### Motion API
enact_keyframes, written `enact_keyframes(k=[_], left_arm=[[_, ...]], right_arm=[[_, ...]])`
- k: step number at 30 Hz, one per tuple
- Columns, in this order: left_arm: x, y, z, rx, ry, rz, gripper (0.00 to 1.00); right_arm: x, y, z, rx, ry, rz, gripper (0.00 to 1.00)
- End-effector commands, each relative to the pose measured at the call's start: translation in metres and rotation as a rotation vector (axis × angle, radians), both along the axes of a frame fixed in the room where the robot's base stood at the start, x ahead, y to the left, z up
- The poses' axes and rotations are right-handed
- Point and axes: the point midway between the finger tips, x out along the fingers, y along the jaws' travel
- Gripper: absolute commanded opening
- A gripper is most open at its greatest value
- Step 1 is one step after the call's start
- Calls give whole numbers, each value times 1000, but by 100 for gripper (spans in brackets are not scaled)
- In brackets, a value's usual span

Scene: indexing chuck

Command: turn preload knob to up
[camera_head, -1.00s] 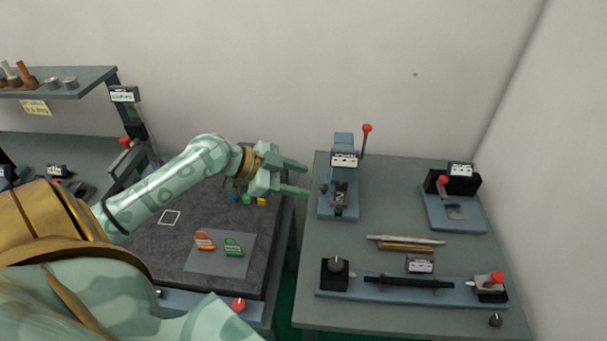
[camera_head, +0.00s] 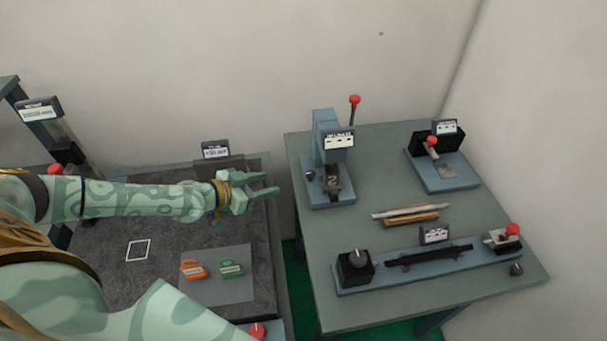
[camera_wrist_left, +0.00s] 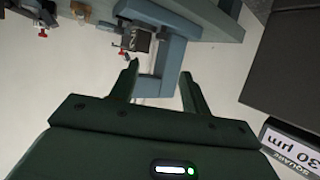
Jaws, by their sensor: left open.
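A dark round knob (camera_head: 356,256) with a light pointer mark sits on a black box at the left end of a long blue-grey fixture (camera_head: 420,272) on the right table. The pointer looks roughly upright in the picture, but no setting can be read. I take this as the preload knob, though its label is not legible. My left gripper (camera_head: 275,183) is open and empty, over the right edge of the dark left bench, left of the right table and well apart from the knob. Its two fingers (camera_wrist_left: 160,72) also show empty in the left wrist view. My right gripper is not in view.
A blue-grey press (camera_head: 328,150) with a red-tipped lever stands at the right table's back left. Another red-handled fixture (camera_head: 440,165) is at the back right. Two rods (camera_head: 410,214) lie between. Orange (camera_head: 193,269) and green (camera_head: 231,267) tags lie on the left bench. A gap separates the tables.

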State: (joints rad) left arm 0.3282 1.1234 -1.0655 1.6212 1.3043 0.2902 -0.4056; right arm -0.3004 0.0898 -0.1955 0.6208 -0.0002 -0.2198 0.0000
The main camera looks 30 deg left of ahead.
Motion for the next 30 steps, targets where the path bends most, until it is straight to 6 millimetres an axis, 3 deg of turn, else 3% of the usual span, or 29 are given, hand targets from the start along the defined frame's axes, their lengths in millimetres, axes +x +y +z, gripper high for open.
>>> enact_keyframes(k=[4, 15, 21, 30], left_arm=[[28, -14, -16, 0, -2, -1, 47], [102, -49, -52, 3, 1, -2, 47], [120, -58, -58, 3, 1, -2, 47], [123, -59, -58, 4, 3, -2, 47]], right_arm=[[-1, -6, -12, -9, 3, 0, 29], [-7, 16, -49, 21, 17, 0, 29], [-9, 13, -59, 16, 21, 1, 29], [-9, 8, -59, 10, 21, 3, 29]])
